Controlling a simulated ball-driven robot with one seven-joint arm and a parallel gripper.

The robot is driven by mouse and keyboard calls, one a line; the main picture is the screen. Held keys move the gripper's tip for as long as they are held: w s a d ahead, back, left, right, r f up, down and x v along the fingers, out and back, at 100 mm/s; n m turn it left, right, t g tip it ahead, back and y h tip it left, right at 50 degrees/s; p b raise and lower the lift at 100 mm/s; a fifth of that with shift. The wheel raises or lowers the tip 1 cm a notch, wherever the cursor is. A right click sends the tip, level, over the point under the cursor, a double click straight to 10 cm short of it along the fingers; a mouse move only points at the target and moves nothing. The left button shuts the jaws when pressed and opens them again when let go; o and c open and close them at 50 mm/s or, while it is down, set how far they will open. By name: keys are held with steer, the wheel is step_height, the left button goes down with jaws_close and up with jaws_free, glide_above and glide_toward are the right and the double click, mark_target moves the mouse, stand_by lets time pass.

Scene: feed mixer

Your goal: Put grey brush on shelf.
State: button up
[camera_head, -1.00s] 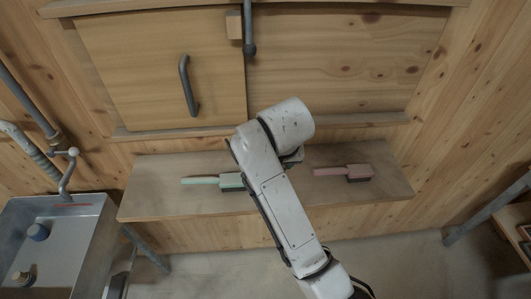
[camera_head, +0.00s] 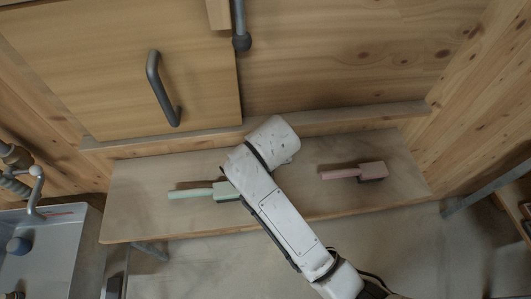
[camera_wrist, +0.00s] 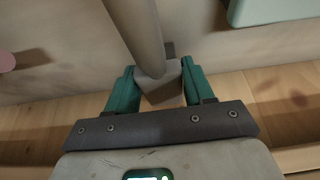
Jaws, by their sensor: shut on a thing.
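The grey brush shows in the wrist view, with its long handle (camera_wrist: 143,35) pointing up the picture and its block end between the green fingers. My gripper (camera_wrist: 155,88) is shut on that block. The wooden shelf (camera_head: 285,180) runs along the wall in the head view, and its pale top fills much of the wrist view. The brush is over the shelf top; I cannot tell whether it touches it. In the head view my arm hides the gripper and the grey brush.
A green brush (camera_head: 226,190) lies on the shelf left of my arm, and a pink brush (camera_head: 371,170) lies to the right. Bare shelf lies between them. A cabinet door with a dark handle (camera_head: 160,88) is above. A metal sink (camera_head: 35,250) stands at lower left.

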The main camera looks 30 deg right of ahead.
step_height(320, 180, down, 2)
steer(key=shift+b, duration=0.65)
steer(key=shift+s+r, duration=0.15)
steer(key=shift+s, duration=0.1)
steer(key=shift+w, duration=0.15)
steer(key=o, duration=1.3)
steer(key=p+v, duration=0.2)
steer(key=v, duration=0.8)
steer(key=shift+a+r, duration=0.1)
steer(key=shift+r, duration=0.25)
steer(key=shift+s+r, duration=0.4)
steer(key=shift+r, duration=0.1)
